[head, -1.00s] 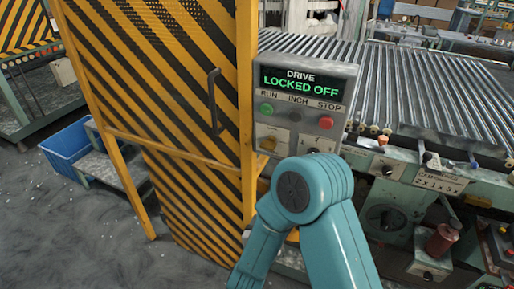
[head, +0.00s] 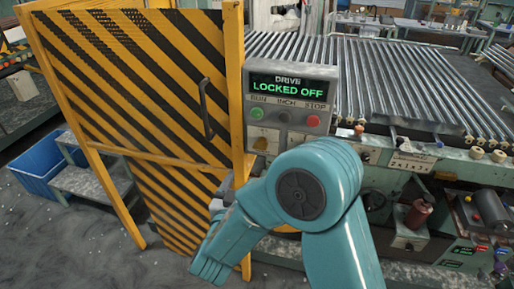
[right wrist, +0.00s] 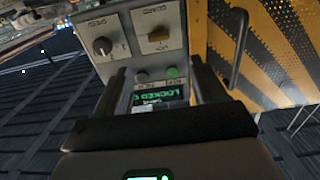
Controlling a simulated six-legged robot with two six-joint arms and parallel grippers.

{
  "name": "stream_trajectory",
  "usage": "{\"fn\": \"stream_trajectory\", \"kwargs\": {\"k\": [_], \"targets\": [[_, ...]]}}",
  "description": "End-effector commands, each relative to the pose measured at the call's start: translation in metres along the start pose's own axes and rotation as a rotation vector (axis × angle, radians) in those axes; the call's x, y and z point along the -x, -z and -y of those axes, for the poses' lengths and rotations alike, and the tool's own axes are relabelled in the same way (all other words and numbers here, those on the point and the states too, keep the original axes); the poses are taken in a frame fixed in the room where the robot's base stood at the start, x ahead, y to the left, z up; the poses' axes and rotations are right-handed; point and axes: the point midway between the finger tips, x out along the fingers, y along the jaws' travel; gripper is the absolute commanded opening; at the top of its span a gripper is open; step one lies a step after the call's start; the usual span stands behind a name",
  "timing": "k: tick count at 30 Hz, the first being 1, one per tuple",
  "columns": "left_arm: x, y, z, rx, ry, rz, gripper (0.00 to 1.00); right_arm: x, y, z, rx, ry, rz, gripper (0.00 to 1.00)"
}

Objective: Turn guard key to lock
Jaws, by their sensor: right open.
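The display (head: 288,87) reads "DRIVE LOCKED OFF" in green. My right gripper (right wrist: 160,80) is open, its two dark fingers apart with the display and buttons seen between them. The key lies beyond the fingertips and nothing is held. In the head view my teal right arm hides the area below the box. My left gripper is not in view.
A yellow-and-black striped guard door (head: 130,90) with a dark handle (head: 206,108) stands just left of the box. A roller conveyor (head: 390,85) runs behind and to the right. A blue bin (head: 35,165) and grey steps (head: 90,185) are at the left.

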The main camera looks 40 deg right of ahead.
Motion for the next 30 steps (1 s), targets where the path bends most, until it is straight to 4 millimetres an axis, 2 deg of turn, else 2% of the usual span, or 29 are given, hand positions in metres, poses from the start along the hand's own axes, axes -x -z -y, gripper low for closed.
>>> {"fn": "stream_trajectory", "kwargs": {"k": [3, 9, 15, 21, 29, 30], "targets": [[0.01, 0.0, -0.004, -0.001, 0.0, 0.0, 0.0, -0.03, 0.003, -0.003, 0.001, -0.009, 0.001, 0.7], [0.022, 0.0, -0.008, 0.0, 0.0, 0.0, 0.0, -0.077, 0.003, -0.002, 0.001, -0.008, 0.001, 0.7], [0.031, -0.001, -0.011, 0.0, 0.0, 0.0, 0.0, -0.113, 0.002, 0.0, 0.0, -0.007, 0.001, 0.7], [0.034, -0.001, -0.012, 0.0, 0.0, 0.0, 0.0, -0.129, 0.0, 0.001, 0.001, -0.005, 0.001, 0.7], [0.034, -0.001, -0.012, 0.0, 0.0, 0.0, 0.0, -0.131, 0.0, 0.001, 0.001, -0.003, 0.0, 0.7], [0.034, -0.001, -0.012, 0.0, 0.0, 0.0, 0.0, -0.131, 0.0, 0.001, 0.001, -0.003, 0.0, 0.67]]}}
